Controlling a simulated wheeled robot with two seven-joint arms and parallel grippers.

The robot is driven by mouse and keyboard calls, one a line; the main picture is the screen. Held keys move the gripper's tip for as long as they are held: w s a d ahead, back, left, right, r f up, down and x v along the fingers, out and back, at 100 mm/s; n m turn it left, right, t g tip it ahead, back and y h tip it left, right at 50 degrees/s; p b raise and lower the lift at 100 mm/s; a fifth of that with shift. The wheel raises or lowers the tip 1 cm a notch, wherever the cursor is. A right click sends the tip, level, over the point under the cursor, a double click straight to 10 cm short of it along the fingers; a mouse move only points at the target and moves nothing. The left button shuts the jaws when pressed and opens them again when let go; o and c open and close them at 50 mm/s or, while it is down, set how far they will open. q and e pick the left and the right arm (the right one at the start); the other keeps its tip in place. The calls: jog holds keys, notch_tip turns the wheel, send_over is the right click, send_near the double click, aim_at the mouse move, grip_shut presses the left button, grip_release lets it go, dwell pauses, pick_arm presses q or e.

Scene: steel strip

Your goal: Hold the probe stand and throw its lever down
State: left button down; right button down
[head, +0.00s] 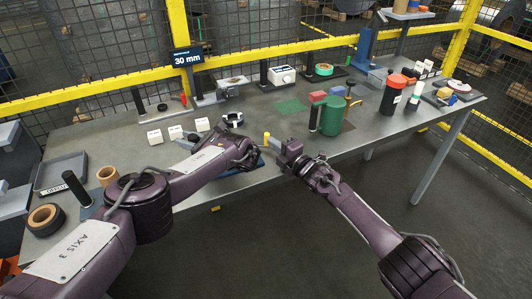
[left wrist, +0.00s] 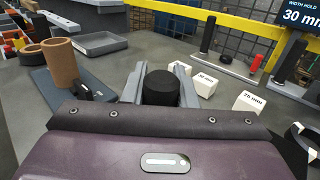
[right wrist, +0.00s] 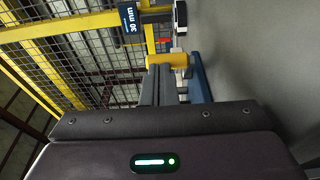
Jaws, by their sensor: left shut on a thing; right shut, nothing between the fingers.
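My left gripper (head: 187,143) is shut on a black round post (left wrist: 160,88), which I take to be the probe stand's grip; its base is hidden. My forearm covers most of that hand in the head view. A yellow cylindrical handle (head: 267,138), apparently the lever's, stands up beside a blue base (head: 252,165); it also shows in the right wrist view (right wrist: 172,60). My right gripper (head: 276,144) is shut and empty, its fingertips close to the yellow handle. I cannot tell whether they touch.
White labelled blocks (head: 203,124) stand behind my left forearm. A brown roll (head: 107,175) and grey tray (head: 62,172) are at the left. A green cylinder (head: 332,116) stands right of my right gripper.

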jog(key=shift+d, duration=0.1)
jog(key=w+d+v, duration=0.1)
jog(key=v, duration=0.8)
jog(key=shift+d, duration=0.55)
pick_arm(q)
jog(key=c, duration=1.1)
grip_release()
jog(key=shift+w, duration=0.1)
pick_arm(e)
jog(key=shift+w, duration=0.1)
